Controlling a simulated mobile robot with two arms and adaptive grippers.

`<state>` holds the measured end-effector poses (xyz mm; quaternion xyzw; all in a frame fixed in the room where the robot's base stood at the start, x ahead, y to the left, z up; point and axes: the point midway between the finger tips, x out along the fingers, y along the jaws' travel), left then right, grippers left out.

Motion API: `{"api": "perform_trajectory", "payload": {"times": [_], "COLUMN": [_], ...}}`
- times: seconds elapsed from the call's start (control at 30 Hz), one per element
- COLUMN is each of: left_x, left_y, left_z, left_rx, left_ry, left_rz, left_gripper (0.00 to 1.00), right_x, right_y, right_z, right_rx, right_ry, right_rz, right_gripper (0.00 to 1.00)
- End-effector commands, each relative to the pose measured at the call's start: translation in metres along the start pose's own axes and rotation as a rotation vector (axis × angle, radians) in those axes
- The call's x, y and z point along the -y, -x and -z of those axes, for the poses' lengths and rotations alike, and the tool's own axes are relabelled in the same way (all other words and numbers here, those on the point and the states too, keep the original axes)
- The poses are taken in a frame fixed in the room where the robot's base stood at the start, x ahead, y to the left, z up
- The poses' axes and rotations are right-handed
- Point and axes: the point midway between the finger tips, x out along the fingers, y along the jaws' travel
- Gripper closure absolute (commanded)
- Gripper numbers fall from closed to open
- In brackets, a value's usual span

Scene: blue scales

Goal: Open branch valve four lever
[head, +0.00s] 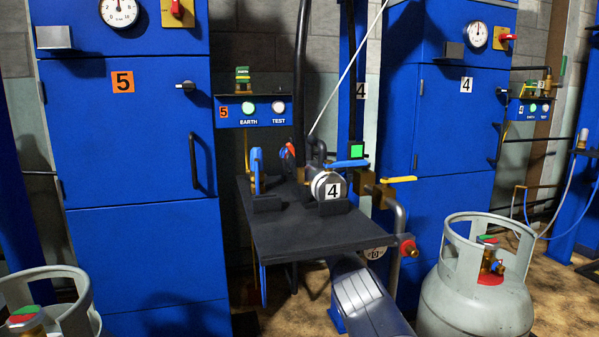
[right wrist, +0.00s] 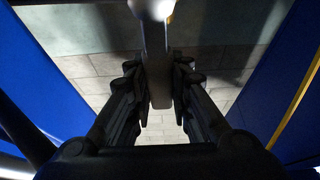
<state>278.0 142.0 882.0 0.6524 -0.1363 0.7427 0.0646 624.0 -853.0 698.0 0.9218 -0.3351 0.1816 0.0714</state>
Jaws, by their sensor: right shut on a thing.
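A yellow lever (head: 398,179) lies roughly level on a brass valve body (head: 376,192) at the right of the black shelf. A blue lever (head: 348,163) lies nearly level just above and left of it. I cannot tell from the pictures which one is branch valve four's lever. I cannot make out this gripper in the head view. My left gripper is not in view.
A round metal part (head: 321,182) with a "4" plate sits on the black shelf (head: 300,236). Blue cabinets marked 5 (head: 130,170) and 4 (head: 440,145) stand either side. A grey gas cylinder (head: 470,305) stands at right, another (head: 45,290) at lower left.

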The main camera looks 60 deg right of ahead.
Motion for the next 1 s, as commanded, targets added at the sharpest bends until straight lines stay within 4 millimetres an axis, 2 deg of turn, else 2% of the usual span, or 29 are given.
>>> {"api": "perform_trajectory", "payload": {"times": [0.27,0.3,0.4,0.77,1.0], "left_x": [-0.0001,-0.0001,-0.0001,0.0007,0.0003], "left_y": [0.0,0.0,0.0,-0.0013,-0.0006], "left_z": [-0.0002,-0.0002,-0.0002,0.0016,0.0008], "left_rx": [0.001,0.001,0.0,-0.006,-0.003], "left_ry": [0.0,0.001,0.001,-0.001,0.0], "left_rz": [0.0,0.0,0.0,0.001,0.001], "left_gripper": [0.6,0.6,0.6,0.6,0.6], "right_x": [0.0003,0.0004,0.0005,0.001,0.0044], "right_y": [-0.0001,-0.0001,-0.0001,0.0005,0.0096], "right_z": [0.0002,0.0002,0.0002,-0.0002,-0.0038], "right_rx": [0.0,0.0,0.0,0.0,0.002], "right_ry": [0.012,0.012,0.01,0.006,0.003], "right_rz": [0.002,0.002,0.002,0.002,0.005], "right_gripper": [1.0,0.79,0.6,0.6,0.6]}}
